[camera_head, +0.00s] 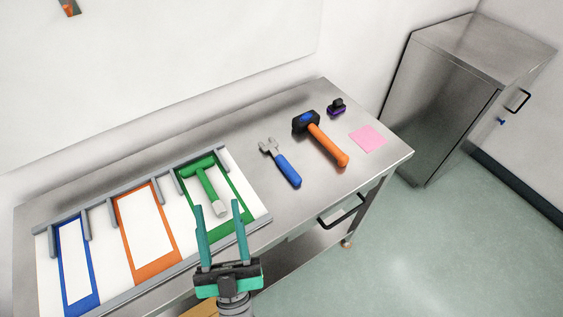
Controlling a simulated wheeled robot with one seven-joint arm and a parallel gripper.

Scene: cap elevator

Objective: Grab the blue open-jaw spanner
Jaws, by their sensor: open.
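The open-jaw spanner (282,165) lies flat on the metal table. It has a blue handle and a grey open-ended head that points to the upper left. My gripper (219,208) is at the lower middle of the view, with two teal fingers apart and nothing seen between them. It is to the lower left of the spanner and apart from it, in front of the green-framed slot. Nothing covers the spanner.
A hammer with an orange handle (328,146) lies right of the spanner, with a small black and purple object (336,107) and a pink square (368,138) beyond. A white board (101,223) has blue, orange and green frames; a green hammer (207,184) lies in the green one.

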